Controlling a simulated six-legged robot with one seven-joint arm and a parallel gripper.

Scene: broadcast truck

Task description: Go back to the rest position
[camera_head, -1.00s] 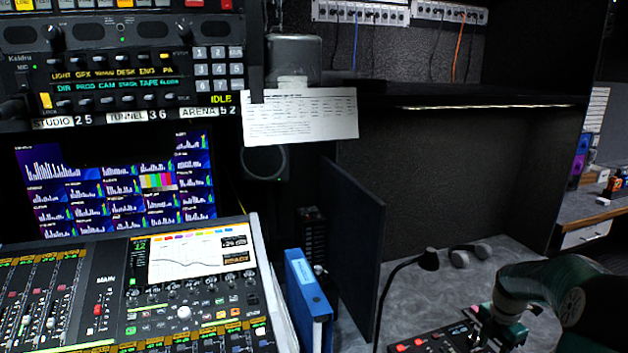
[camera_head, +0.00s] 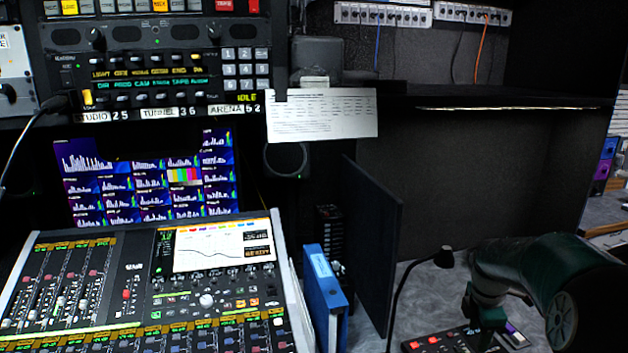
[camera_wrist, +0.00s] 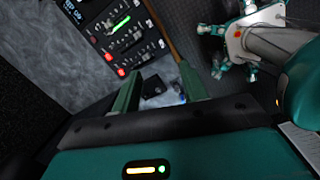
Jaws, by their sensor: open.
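My gripper (camera_wrist: 160,92) shows in the wrist view with its two green fingers apart and nothing between them. Beyond the fingers lie a small dark object (camera_wrist: 153,86) and the grey desk top (camera_wrist: 60,75). A control panel with red and green lit buttons (camera_wrist: 125,40) is just past the fingertips, to the upper left. In the head view my green arm reaches in from the lower right, over the desk; the gripper's fingertips are not clear there.
A black desk lamp (camera_head: 443,257) and a panel with red buttons (camera_head: 435,342) are near my arm. A dark upright divider (camera_head: 372,245) and blue binder (camera_head: 325,295) stand left of them. The mixing console (camera_head: 130,290) fills the lower left. A shelf (camera_head: 480,98) overhangs the desk.

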